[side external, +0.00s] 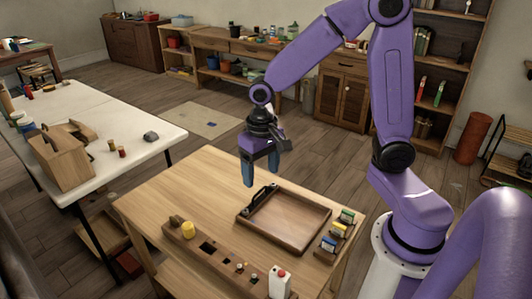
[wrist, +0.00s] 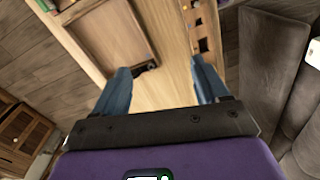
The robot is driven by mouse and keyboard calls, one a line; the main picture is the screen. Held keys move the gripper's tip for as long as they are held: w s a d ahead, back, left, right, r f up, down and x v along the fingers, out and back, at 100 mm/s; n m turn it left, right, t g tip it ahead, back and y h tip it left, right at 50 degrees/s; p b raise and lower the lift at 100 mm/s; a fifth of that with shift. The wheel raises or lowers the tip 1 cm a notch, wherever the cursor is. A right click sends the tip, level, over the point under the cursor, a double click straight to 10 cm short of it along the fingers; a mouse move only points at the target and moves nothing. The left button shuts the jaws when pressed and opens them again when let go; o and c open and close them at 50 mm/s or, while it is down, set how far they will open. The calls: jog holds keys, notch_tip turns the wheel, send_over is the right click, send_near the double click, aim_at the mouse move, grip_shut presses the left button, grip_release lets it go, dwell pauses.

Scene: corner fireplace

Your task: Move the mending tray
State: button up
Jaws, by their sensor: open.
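The mending tray (side external: 291,217) is a shallow brown wooden tray with a raised rim, lying flat on the light wooden table. A black handle (side external: 263,196) stands at its left end. My gripper (side external: 259,178) has blue fingers spread apart, pointing down above the table near the handle end, empty. In the wrist view the tray (wrist: 108,35) is at the upper left, partly cut off by the frame. Its handle (wrist: 146,68) shows between the finger tips (wrist: 160,74), nearer the left finger, and the fingers do not appear to touch it.
A long wooden holder (side external: 215,257) with square holes, a yellow spool (side external: 188,230) and small items runs along the table's front. A small rack of coloured packets (side external: 337,236) stands right of the tray. The table's left part is clear. A white table (side external: 110,125) stands left.

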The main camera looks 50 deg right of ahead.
jog(key=w+d+f+m, duration=0.3)
jog(key=w+d+m, duration=0.1)
jog(key=w+m, duration=0.15)
jog(key=m, duration=1.2)
send_over(266, 193)
notch_tip(266, 193, down, 9)
jog(key=shift+w+d, duration=0.2)
jog(key=shift+d, duration=0.05)
notch_tip(266, 193, down, 17)
jog(key=shift+f, duration=0.15)
